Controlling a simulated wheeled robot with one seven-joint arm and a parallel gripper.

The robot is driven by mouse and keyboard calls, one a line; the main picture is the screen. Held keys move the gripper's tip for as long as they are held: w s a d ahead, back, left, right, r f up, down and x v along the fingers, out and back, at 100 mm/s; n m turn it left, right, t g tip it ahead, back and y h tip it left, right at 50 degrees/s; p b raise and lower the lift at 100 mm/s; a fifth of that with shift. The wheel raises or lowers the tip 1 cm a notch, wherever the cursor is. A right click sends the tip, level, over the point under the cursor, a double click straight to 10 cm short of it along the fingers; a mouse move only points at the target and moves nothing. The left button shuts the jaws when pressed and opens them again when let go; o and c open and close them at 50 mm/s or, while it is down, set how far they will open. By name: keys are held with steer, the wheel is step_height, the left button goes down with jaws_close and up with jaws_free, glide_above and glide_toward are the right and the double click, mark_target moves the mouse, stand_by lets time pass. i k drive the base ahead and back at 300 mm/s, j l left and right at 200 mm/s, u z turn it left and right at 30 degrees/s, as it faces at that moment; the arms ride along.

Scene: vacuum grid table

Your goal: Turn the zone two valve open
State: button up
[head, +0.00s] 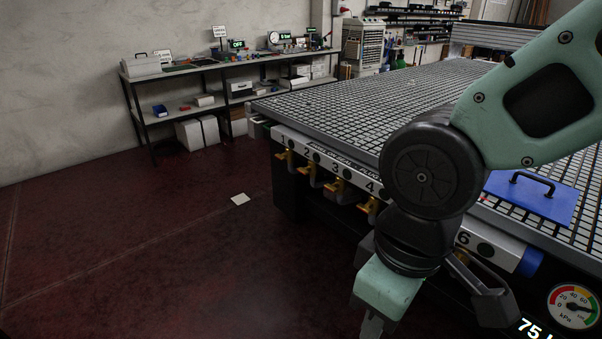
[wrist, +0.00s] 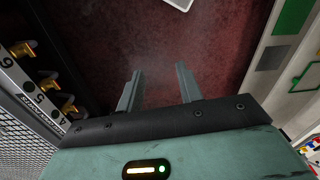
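The zone two valve (head: 306,167) is a yellow handle under the number 2 on the front rail of the table. It is small here, and I cannot tell its exact handle angle. It does not show in the wrist view. My gripper is low in front of the table, to the right of and nearer than valve two, and partly cut off in the head view. In the wrist view my gripper (wrist: 157,90) has its two fingers apart with nothing between them, over the red floor. It is apart from the valves.
The grid table (head: 390,100) carries further yellow valves: one (head: 283,155), three (head: 334,185) and four (head: 369,206). The wrist view shows several valves at left. A blue handled plate (head: 535,200) lies on the table. A gauge (head: 574,306) is at lower right.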

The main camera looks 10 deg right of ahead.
mark_target(304, 171)
steer(key=i+j+z, duration=0.15)
steer(key=i+j, duration=0.65)
steer(key=i, duration=0.25)
steer(key=i+j+z, duration=0.1)
steer(key=i+j, duration=0.8)
steer(key=i, duration=0.1)
